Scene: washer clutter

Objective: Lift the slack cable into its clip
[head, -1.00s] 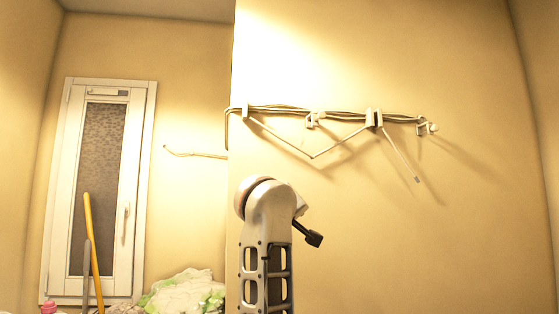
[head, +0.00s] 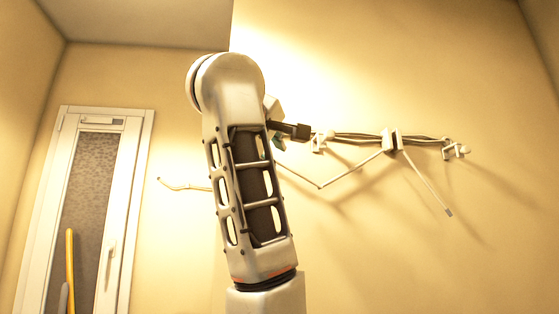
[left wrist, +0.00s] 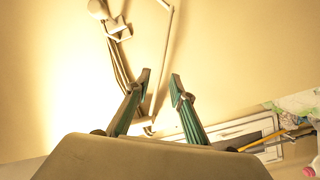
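The slack cable (head: 320,187) sags in a V below the cable bundle (head: 425,140) on the wall. Pale clips sit along the bundle: one at the left (head: 321,141), a pair in the middle (head: 392,140) and one at the right end (head: 450,149). My left gripper (head: 300,131) is raised beside the bundle's left part and hides it there. In the left wrist view, its fingers (left wrist: 160,85) are open. The slack cable (left wrist: 168,50) runs through the gap between them in the picture; its depth there is unclear. My right gripper is not in view.
A loose cable end (head: 430,190) hangs from the middle clips. A short cable (head: 180,186) sticks out left of my arm. A white window (head: 95,200) and a yellow pole (head: 70,270) are at the left.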

